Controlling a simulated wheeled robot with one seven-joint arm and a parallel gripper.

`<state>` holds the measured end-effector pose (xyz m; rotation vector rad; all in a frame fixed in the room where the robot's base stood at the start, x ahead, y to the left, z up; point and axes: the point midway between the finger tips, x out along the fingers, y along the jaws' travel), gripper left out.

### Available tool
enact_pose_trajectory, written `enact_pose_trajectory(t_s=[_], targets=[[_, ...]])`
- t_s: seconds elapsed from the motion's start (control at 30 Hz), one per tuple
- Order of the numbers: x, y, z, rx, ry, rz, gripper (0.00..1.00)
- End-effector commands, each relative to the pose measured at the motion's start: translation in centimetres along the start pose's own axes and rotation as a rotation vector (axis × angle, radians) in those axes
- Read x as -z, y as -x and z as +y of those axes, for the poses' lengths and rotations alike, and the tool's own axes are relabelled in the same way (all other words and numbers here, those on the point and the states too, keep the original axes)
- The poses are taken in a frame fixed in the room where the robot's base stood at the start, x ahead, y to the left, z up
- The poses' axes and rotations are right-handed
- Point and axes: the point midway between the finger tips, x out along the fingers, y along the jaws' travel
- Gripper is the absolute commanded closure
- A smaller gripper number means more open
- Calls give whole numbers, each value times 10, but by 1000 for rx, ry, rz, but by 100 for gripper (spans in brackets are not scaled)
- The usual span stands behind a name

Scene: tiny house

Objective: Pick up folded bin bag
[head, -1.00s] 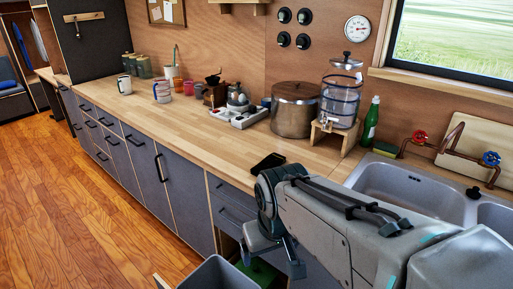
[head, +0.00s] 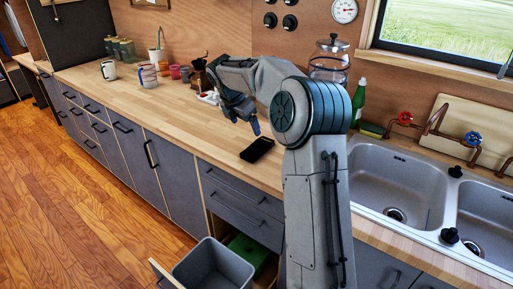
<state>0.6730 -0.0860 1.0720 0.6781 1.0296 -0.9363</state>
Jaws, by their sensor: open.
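A small flat black item (head: 257,150), which looks like the folded bin bag, lies on the wooden counter near its front edge. My gripper (head: 244,122) is open and empty. Its fingers point down above the counter, a little behind and to the left of the black item in the picture, and do not appear to touch it. My arm hides part of the counter behind it.
An open pull-out below the counter holds a grey bin (head: 213,268) and a green object (head: 249,249). A double sink (head: 405,185) is at the right. A green bottle (head: 358,103) and a glass dispenser (head: 328,65) stand behind my arm. Mugs stand farther left.

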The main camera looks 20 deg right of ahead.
Motion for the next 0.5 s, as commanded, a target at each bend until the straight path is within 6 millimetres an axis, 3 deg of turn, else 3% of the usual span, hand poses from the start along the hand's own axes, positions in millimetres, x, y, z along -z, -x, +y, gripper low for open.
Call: enact_pose_trajectory(t_s=[0.1,0.27,0.5], targets=[[-15,-12,8,0,78,2,15],[-20,-27,11,2,121,2,15],[-20,-73,10,3,121,4,15]])
